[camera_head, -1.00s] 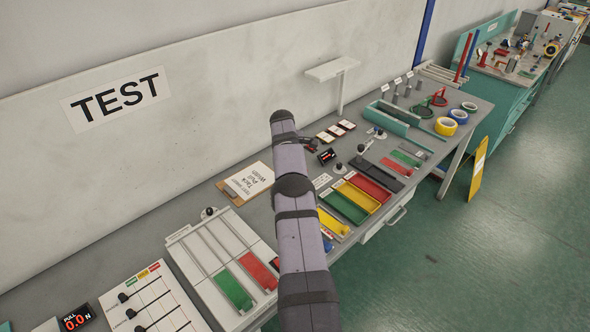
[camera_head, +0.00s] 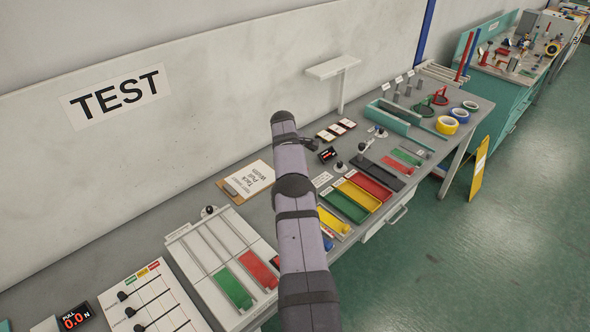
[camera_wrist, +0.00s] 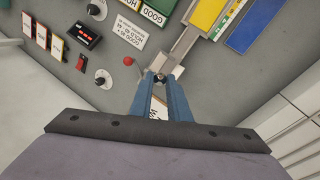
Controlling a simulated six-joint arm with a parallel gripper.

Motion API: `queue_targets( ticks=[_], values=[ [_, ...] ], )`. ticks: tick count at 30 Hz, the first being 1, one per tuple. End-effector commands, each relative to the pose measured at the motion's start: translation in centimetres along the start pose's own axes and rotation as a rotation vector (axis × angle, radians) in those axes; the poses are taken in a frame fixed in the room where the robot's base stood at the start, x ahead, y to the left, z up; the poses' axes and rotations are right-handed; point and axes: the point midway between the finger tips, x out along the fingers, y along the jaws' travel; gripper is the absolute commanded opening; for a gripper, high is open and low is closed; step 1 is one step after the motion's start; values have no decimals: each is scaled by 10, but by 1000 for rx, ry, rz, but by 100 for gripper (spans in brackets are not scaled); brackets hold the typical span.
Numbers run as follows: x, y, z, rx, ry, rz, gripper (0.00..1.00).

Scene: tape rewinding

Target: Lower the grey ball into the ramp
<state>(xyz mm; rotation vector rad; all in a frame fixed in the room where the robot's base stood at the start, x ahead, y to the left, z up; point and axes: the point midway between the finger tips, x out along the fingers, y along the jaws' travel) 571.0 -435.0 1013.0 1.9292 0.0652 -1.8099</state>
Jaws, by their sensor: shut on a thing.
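In the wrist view my gripper (camera_wrist: 160,84) points down with its two blue fingers close together. A small grey ball (camera_wrist: 159,77) sits between the fingertips, and the fingers are shut on it. The ramp, a narrow light-grey channel (camera_wrist: 184,44), runs from just beyond the fingertips up and to the right. The ball appears at or just over the near end of the ramp; I cannot tell whether it touches. In the head view my arm hides the fingers, the ball and the ramp.
Beside the ramp lie yellow (camera_wrist: 208,13) and blue (camera_wrist: 250,30) strips. Two round knobs (camera_wrist: 103,78), a red button (camera_wrist: 128,61) and a small display (camera_wrist: 84,35) are to the left. In the head view, green, yellow and red trays (camera_head: 370,188) lie right of my arm.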

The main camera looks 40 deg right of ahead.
Motion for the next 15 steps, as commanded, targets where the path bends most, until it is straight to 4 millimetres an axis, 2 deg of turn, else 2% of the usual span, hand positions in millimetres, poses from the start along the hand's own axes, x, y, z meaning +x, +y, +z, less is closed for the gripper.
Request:
queue_targets(
  ticks=[15],
  values=[
    [23, -8, 0, 0, 0, 0, 0]
  ],
)
